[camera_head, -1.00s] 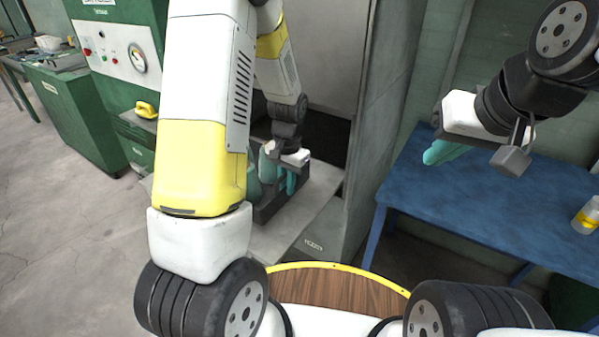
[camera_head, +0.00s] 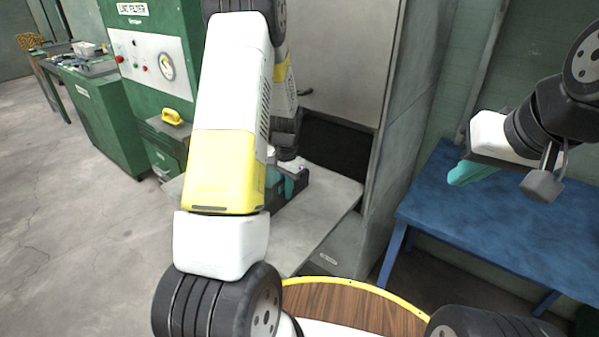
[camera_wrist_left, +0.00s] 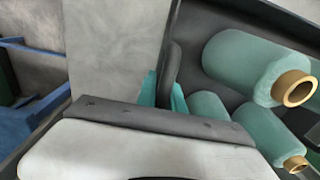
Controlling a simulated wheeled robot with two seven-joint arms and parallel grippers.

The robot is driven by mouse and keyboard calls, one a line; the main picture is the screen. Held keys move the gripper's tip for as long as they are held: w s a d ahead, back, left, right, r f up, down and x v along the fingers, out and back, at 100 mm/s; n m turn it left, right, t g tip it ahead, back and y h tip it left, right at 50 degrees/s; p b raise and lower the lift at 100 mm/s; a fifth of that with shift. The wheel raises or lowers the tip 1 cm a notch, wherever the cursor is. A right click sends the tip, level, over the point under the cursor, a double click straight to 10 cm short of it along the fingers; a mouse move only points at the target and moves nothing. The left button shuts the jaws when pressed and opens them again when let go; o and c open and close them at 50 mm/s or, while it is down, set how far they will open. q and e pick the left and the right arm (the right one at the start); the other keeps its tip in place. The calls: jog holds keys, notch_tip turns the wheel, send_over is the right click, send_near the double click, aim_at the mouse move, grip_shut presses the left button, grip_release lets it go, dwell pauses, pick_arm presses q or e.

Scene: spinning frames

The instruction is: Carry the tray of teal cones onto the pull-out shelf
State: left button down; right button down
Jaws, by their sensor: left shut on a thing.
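The tray (camera_head: 303,179) is dark grey and mostly hidden behind my left arm in the head view. In the left wrist view the tray (camera_wrist_left: 190,25) holds teal cones (camera_wrist_left: 238,62) with tan cores, lying on their sides. My left gripper (camera_head: 290,186) is shut on the tray's wall, its teal fingers on both sides of it in the wrist view (camera_wrist_left: 164,92). The pull-out shelf (camera_head: 322,212) is a flat grey board at the cabinet. The tray is over it; I cannot tell whether it rests on it. My right gripper (camera_head: 470,173) is above the blue table, no tray at it.
A blue table (camera_head: 500,225) stands at the right. The grey cabinet side (camera_head: 405,130) rises between it and the shelf. A green machine (camera_head: 150,60) with a gauge and a green cabinet (camera_head: 105,115) are at the left. The shelf's front part is bare.

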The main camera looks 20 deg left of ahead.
pick_arm(q)
jog(key=shift+w+f, duration=0.1)
jog(key=shift+f, duration=0.55)
jog(key=c, duration=1.5)
grip_release()
jog(key=shift+o, duration=0.2)
jog(key=r, duration=1.1)
jog(key=shift+d+r, duration=0.25)
jog(key=shift+r, duration=0.1)
jog(key=s+d+r+n+t+h, duration=0.1)
jog(key=s+d+r+t, duration=0.15)
jog(key=s+r, duration=0.6)
jog(key=s+d+r+n+t+h, duration=0.15)
jog(key=s+d+r, duration=0.25)
jog(key=s+r, duration=0.45)
jog(key=s+d+r+n+t, duration=0.1)
jog(key=s+d+r+t, duration=0.1)
jog(key=s, duration=0.5)
jog(key=shift+s+r, duration=0.2)
jog(key=shift+r, duration=0.25)
